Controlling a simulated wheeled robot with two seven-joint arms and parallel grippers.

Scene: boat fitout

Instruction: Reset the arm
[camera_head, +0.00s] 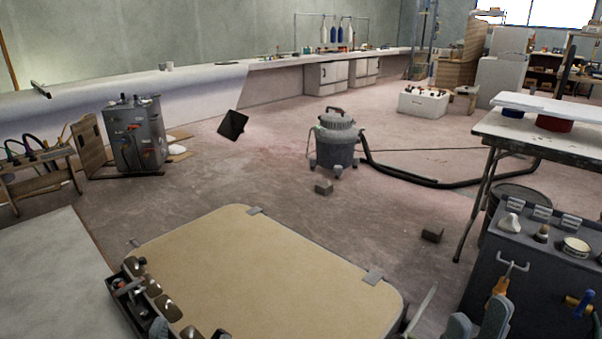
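My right gripper (476,324) is at the bottom edge, right of centre, with its two grey fingers apart and nothing visible between them. It is in front of the dark grey tool chest (535,270). An orange-handled tool (499,285) shows right beside its right finger; I cannot tell if they touch.
A tan board (260,275) with grey corner clips fills the bottom middle, with a cluttered tool tray (128,290) at its left. A grey vacuum (335,143) with a black hose stands on the floor. A worktable (530,130) is at right. A dark flat panel (232,125) appears mid-left.

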